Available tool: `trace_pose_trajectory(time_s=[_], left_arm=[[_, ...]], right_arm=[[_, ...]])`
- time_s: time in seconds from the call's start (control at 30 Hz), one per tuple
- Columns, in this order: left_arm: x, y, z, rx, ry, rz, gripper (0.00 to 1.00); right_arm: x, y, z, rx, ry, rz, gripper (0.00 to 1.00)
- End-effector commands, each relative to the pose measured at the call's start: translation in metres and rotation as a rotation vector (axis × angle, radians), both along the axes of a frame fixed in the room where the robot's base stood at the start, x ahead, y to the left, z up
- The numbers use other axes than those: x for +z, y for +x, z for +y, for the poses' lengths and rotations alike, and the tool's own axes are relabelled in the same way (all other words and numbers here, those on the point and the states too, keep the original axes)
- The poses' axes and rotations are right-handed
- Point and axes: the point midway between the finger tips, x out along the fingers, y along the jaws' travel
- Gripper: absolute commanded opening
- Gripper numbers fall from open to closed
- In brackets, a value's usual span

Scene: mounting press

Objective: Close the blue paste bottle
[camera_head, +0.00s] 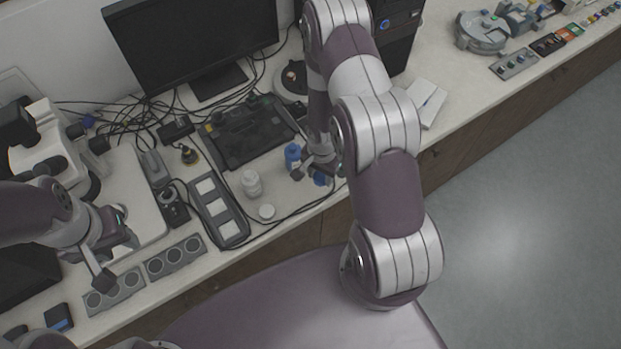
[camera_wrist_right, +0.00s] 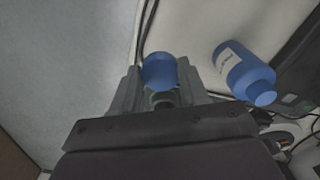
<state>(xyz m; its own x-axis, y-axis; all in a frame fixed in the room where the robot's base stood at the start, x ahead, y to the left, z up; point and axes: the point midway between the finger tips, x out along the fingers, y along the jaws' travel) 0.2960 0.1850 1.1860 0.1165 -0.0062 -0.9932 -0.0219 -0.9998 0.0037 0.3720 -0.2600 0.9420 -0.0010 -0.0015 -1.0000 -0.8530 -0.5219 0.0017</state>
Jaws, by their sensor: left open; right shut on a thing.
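The blue paste bottle (camera_head: 292,157) stands upright on the bench, left of my right gripper (camera_head: 318,168). In the right wrist view the bottle (camera_wrist_right: 240,68) is at the upper right, with a white label and its narrower blue top end toward the camera. My right gripper (camera_wrist_right: 160,88) is shut on a blue cap (camera_wrist_right: 160,71), held apart from the bottle. The cap (camera_head: 320,179) also shows in the head view, near the bench's front edge. My left gripper (camera_head: 104,277) is open and empty at the left, over the front of the bench.
A white bottle (camera_head: 251,183) and a white cap (camera_head: 266,212) are left of the blue bottle. A grey tray with white squares (camera_head: 219,208) lies further left. A black device (camera_head: 247,130) and cables lie behind. Grey blocks with round holes (camera_head: 174,258) are near my left gripper.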

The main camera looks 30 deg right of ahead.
Motion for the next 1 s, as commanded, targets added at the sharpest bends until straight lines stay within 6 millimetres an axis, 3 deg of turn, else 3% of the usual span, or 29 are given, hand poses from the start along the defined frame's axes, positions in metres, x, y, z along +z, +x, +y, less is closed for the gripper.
trace_pose_trajectory(time_s=[0.2,0.4,0.9,1.0], left_arm=[[0.005,0.000,0.000,0.000,0.000,0.000,0.43],[0.015,0.000,0.000,0.000,0.000,-0.001,0.43],[0.016,0.000,0.000,0.000,0.000,-0.001,0.43],[0.016,0.000,0.000,0.000,0.000,-0.001,0.75]], right_arm=[[0.031,-0.024,-0.042,-0.006,0.000,-0.001,0.16],[0.049,-0.040,-0.067,-0.002,0.000,0.000,0.16],[0.052,-0.045,-0.076,0.001,0.000,0.000,0.16],[0.052,-0.045,-0.076,0.001,0.000,0.000,0.16]])
